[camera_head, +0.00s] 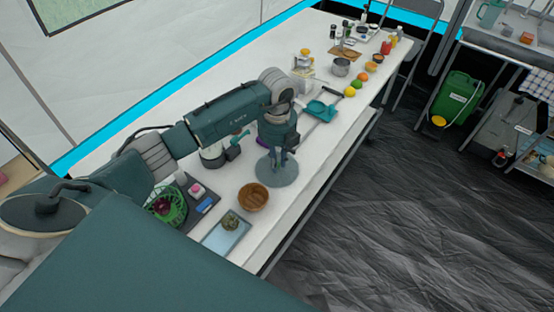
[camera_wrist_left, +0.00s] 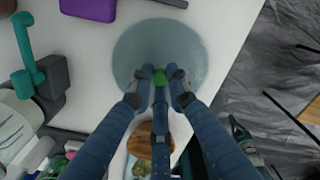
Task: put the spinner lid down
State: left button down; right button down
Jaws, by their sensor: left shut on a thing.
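The spinner lid is a round, grey-blue see-through disc (camera_head: 277,170) below my left gripper in the head view, over the white table. In the left wrist view the lid (camera_wrist_left: 172,45) lies flat past my fingertips, with a green knob (camera_wrist_left: 160,77) at its near side. My left gripper (camera_head: 279,158) is shut on the lid by that knob; it also shows in the left wrist view (camera_wrist_left: 160,85). I cannot tell whether the lid touches the table. My right gripper is not in view.
A wooden bowl (camera_head: 253,197) stands close in front of the lid. A green basket (camera_head: 166,206), a dark tray (camera_head: 208,204) and a blue-grey board (camera_head: 220,242) lie nearer me. A purple thing (camera_wrist_left: 90,9) lies behind. The table's right edge is close to the lid.

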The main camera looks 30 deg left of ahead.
pick_arm(q)
jog(key=shift+f, duration=0.2)
jog(key=c, duration=1.7)
grip_release()
jog(key=shift+r, duration=0.1)
jog(key=shift+o, duration=0.2)
jog(key=shift+r, duration=0.15)
notch_tip(320, 180, up, 12)
jog(key=b, duration=0.2)
jog(key=shift+b, duration=0.3)
